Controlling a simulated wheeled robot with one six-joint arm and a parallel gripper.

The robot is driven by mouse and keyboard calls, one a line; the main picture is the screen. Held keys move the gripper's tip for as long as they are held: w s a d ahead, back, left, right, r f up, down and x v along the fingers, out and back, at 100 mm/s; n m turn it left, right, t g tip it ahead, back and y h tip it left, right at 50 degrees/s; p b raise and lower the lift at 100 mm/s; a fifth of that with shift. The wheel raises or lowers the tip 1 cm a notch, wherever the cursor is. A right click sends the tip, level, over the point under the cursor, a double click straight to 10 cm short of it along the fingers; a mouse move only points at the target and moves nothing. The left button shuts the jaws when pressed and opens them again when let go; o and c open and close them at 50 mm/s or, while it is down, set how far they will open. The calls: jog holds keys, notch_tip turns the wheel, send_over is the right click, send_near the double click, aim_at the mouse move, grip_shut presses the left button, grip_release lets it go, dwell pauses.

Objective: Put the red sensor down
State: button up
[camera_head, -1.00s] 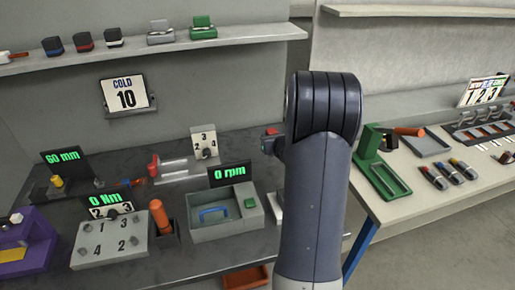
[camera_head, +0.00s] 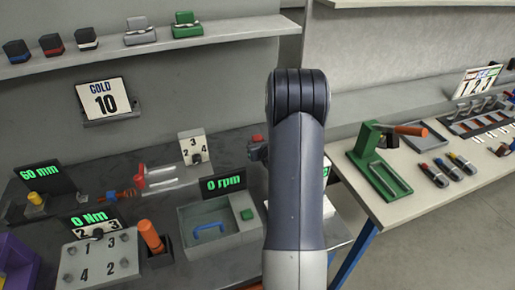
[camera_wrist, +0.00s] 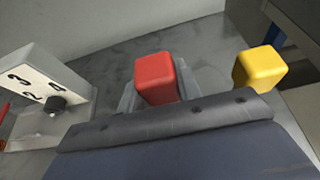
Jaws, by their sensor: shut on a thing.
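The red sensor (camera_wrist: 155,77) shows as a red block at the middle of the wrist view, right in front of my gripper, with pale grey parts at its base. My gripper (camera_head: 260,150) is shut on it; the fingertips are mostly hidden. In the head view a small red top (camera_head: 257,138) shows at the gripper, left of my arm and above the dark bench. My arm hides much of that spot. I cannot tell whether the sensor touches the bench.
A yellow block (camera_wrist: 261,68) stands right of the red one. A numbered dial box (camera_wrist: 45,95) is close on the left. The grey tray (camera_head: 190,245) by the 0 rpm display (camera_head: 222,184) is nearer. A green press (camera_head: 378,165) stands on the right bench.

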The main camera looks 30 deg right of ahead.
jog(key=shift+f, duration=1.2)
jog(key=shift+f, duration=0.2)
jog(key=o, duration=1)
jog(key=shift+r, duration=0.2)
jog(key=shift+s+r, duration=0.1)
jog(key=shift+r, duration=0.05)
jog(key=shift+b+v, duration=0.7)
jog(key=shift+v, duration=2.9)
jog(key=shift+o, duration=0.2)
